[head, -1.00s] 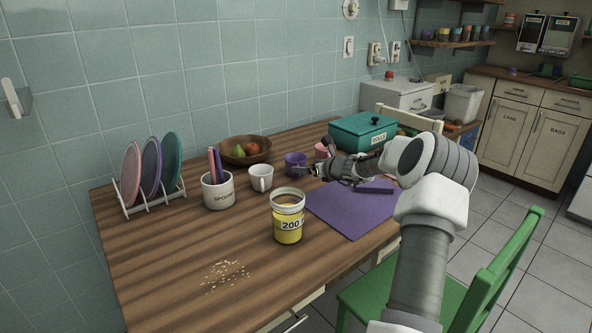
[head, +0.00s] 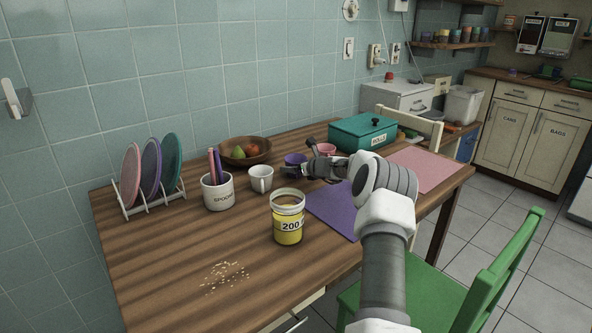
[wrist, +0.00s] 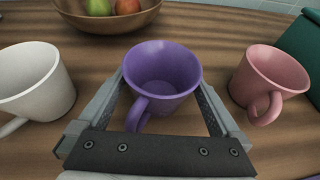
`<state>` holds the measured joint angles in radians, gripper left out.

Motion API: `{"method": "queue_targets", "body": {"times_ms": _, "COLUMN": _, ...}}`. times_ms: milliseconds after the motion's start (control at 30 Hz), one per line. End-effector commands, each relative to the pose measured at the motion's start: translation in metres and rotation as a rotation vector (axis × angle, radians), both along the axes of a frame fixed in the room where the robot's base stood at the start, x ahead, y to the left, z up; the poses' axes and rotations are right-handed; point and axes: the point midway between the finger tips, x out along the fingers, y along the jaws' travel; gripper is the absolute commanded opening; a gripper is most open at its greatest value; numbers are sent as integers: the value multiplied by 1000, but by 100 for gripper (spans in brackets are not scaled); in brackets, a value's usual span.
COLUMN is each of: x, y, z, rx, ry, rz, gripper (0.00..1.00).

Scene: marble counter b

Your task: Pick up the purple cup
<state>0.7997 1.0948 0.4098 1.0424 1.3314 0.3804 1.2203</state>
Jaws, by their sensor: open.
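The purple cup (wrist: 163,72) stands upright on the wooden table in the wrist view, its handle toward my gripper. It also shows in the head view (head: 294,160), partly hidden by my gripper. My gripper (wrist: 163,88) is open, with one finger on each side of the purple cup. I cannot tell whether either finger touches it. In the head view my gripper (head: 300,170) reaches in from the right, low over the table.
A white cup (wrist: 36,82) stands left of the purple cup and a pink cup (wrist: 270,80) right of it, both close. A fruit bowl (wrist: 108,20) is behind. A yellow-labelled jar (head: 288,218), a spoon pot (head: 218,192) and a teal box (head: 362,133) stand nearby.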

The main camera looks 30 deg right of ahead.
Motion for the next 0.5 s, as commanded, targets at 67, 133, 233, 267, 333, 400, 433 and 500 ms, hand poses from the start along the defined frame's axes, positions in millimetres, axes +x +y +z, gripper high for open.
{"method": "queue_targets", "body": {"times_ms": 67, "x": 0, "y": 0, "z": 0, "rx": 0, "ry": 0, "rz": 0, "gripper": 100}}
{"method": "queue_targets", "body": {"times_ms": 133, "x": 0, "y": 0, "z": 0, "rx": 0, "ry": 0, "rz": 0, "gripper": 100}}
{"method": "queue_targets", "body": {"times_ms": 233, "x": 0, "y": 0, "z": 0, "rx": 0, "ry": 0, "rz": 0, "gripper": 95}}
{"method": "queue_targets", "body": {"times_ms": 267, "x": 0, "y": 0, "z": 0, "rx": 0, "ry": 0, "rz": 0, "gripper": 89}}
{"method": "queue_targets", "body": {"times_ms": 333, "x": 0, "y": 0, "z": 0, "rx": 0, "ry": 0, "rz": 0, "gripper": 77}}
{"method": "queue_targets", "body": {"times_ms": 400, "x": 0, "y": 0, "z": 0, "rx": 0, "ry": 0, "rz": 0, "gripper": 64}}
{"method": "queue_targets", "body": {"times_ms": 433, "x": 0, "y": 0, "z": 0, "rx": 0, "ry": 0, "rz": 0, "gripper": 59}}
{"method": "queue_targets", "body": {"times_ms": 500, "x": 0, "y": 0, "z": 0, "rx": 0, "ry": 0, "rz": 0, "gripper": 46}}
